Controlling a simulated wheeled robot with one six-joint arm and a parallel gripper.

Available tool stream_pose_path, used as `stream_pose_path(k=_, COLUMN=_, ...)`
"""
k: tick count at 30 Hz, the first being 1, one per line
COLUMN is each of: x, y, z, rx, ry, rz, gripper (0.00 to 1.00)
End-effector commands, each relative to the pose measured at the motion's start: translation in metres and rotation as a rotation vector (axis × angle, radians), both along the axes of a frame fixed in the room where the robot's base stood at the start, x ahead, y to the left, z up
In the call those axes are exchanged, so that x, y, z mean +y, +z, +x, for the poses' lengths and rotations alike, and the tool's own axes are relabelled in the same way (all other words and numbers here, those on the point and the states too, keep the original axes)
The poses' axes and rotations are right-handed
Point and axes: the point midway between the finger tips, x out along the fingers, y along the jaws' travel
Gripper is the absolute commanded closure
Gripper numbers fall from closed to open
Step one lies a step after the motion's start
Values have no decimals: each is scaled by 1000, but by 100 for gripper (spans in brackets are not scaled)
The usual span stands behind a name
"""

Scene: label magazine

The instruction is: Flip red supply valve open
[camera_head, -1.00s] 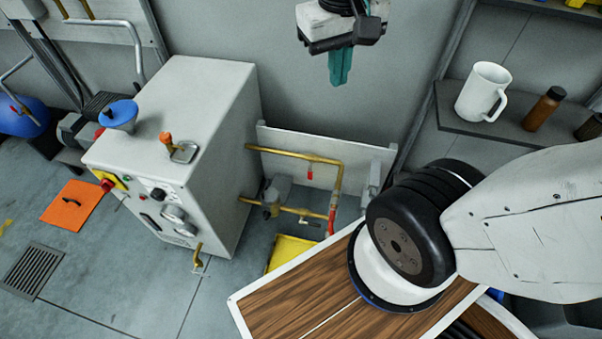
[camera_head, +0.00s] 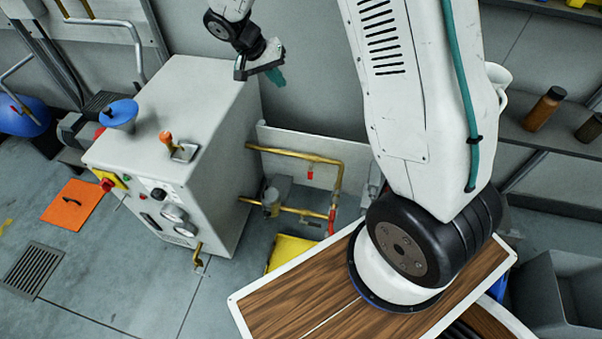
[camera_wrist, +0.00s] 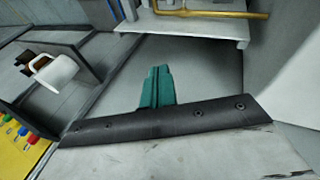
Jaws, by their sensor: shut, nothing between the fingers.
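Brass pipework (camera_head: 296,154) runs out of the right side of the grey cabinet, against a pale panel. A small red handle (camera_head: 310,173) hangs below the upper pipe. Another red part (camera_head: 332,216) is on the vertical pipe lower down. I cannot tell which of them is the supply valve, or its exact setting. My gripper (camera_head: 276,76), with teal fingers, is above and beyond the cabinet's right edge, apart from both red parts. In the wrist view its fingers (camera_wrist: 157,87) are shut and empty. A brass pipe (camera_wrist: 210,13) shows at the top there; no red handle is visible.
The grey cabinet (camera_head: 235,140) stands left of the pipes, with an orange-topped lever (camera_head: 166,139) and a blue funnel (camera_head: 119,114) on top. A yellow tray (camera_head: 291,250) lies below the pipes. A shelf at right holds a brown bottle (camera_head: 544,108) and a partly hidden white mug (camera_head: 497,80).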

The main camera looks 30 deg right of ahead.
Motion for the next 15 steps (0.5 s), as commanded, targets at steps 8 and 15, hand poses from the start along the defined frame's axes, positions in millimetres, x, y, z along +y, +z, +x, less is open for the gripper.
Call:
stream_pose_path(k=8, x=4, y=-116, z=43, rx=-35, ry=-72, rz=-84, gripper=100)
stream_pose_path(k=15, x=10, y=-227, z=57, rx=-78, ry=-123, rz=-135, gripper=100)
